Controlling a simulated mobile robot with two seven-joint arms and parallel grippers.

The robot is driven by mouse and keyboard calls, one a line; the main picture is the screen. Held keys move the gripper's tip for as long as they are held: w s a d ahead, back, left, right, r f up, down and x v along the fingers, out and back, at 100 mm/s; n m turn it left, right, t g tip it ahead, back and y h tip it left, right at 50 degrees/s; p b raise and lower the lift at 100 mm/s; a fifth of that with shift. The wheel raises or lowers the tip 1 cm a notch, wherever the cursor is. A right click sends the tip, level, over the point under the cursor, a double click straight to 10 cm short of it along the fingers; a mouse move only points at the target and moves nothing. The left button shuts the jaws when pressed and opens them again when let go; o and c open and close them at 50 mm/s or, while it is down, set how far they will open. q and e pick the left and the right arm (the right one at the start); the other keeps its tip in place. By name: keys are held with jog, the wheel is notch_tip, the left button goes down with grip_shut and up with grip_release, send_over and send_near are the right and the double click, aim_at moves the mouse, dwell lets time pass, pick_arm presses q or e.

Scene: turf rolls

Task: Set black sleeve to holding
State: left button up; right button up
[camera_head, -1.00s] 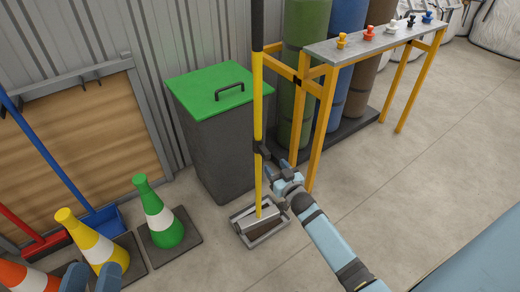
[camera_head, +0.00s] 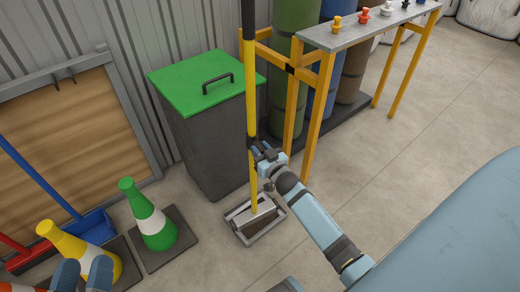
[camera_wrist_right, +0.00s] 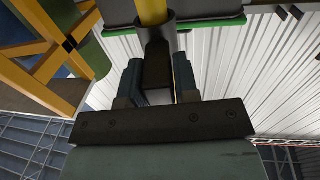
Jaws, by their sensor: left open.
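The black sleeve (camera_head: 250,143) sits around the yellow pole (camera_head: 252,100), low on it beside the green-lidded bin. In the right wrist view the sleeve (camera_wrist_right: 156,32) wraps the pole, and its dark block points toward my right gripper. My right gripper (camera_head: 266,158) is at the sleeve in the head view. In the right wrist view its two fingers (camera_wrist_right: 158,82) stand on either side of the block; whether they press on it I cannot tell. My left gripper (camera_head: 84,276) is open and empty at the bottom left, its fingertips near the yellow cone, far from the sleeve.
The pole ends in a metal frame (camera_head: 256,220) on the floor. The bin (camera_head: 215,150) stands behind it. A yellow-legged stand (camera_head: 365,28) with coloured knobs is at the right. Cones (camera_head: 152,225) stand at lower left. The floor at right is clear.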

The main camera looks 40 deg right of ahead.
grip_shut()
pick_arm(q)
jog(key=shift+f+g+b, duration=0.4)
jog(key=shift+f+b, duration=0.2)
jog(key=shift+f, duration=0.35)
pick_arm(e)
notch_tip(320, 180, down, 3)
jog(key=shift+f, duration=0.2)
jog(key=o, duration=0.5)
grip_release()
jog(key=shift+f, duration=0.1)
pick_arm(q)
jog(key=shift+d, duration=0.1)
jog(key=shift+r, duration=0.1)
